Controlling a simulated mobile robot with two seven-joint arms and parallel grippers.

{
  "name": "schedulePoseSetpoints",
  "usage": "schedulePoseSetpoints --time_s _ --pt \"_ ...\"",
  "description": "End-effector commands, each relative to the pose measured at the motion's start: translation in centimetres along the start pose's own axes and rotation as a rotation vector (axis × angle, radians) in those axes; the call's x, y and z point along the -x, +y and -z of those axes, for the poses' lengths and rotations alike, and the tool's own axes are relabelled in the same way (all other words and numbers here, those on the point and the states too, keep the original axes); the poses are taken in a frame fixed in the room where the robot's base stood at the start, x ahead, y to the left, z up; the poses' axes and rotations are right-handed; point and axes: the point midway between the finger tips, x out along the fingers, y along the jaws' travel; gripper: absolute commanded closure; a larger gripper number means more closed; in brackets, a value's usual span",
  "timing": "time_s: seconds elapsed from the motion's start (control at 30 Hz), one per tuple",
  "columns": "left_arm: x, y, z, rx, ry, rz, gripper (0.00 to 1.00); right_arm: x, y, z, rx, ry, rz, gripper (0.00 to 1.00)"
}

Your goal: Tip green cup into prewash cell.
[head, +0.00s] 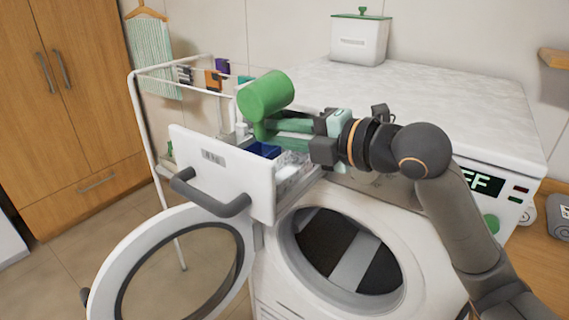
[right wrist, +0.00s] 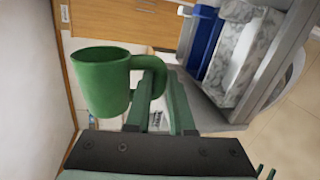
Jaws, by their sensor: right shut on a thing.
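The green cup (head: 265,95) is held above the open detergent drawer (head: 222,172) and leans far over towards its side. My right gripper (head: 277,134) is shut on the cup's handle. The right wrist view shows the cup (right wrist: 102,82) beside the green fingers (right wrist: 168,100), with the handle between them. I cannot see what is in the cup. The drawer has a blue compartment (head: 264,150) and a pale one (head: 290,172), partly hidden by the gripper in the head view. I cannot tell which is the prewash cell. My left gripper is not in view.
The washer door (head: 178,262) hangs open below the drawer, and the drawer handle (head: 207,196) sticks out in front. A white drying rack (head: 143,130) stands behind at the left. A white box with a green lid (head: 360,38) stands at the back of the washer top.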

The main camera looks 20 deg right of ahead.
Motion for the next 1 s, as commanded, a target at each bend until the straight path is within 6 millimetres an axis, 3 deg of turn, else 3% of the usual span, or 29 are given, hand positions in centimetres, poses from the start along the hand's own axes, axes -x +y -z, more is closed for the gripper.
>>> schedulePoseSetpoints --time_s 0.3,0.43,0.6,0.63,0.73,1.0 --pt "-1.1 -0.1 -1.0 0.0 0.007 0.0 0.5 -0.2 -1.0 -0.1 0.065 -0.013 -0.004 1.0" --pt "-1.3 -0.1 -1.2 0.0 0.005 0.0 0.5 0.1 0.7 0.4 0.221 -0.041 -0.011 1.0" --pt "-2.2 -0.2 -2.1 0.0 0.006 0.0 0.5 -0.3 -1.8 -0.3 0.379 -0.077 0.004 1.0" --pt "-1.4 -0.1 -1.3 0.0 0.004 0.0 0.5 0.0 -0.5 -0.6 0.411 -0.085 0.001 1.0" --pt "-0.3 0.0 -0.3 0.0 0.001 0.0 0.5 0.2 0.8 -1.1 0.51 -0.103 0.001 1.0" --pt "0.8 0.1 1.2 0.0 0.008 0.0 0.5 0.1 0.5 -1.8 0.832 -0.161 0.003 1.0"
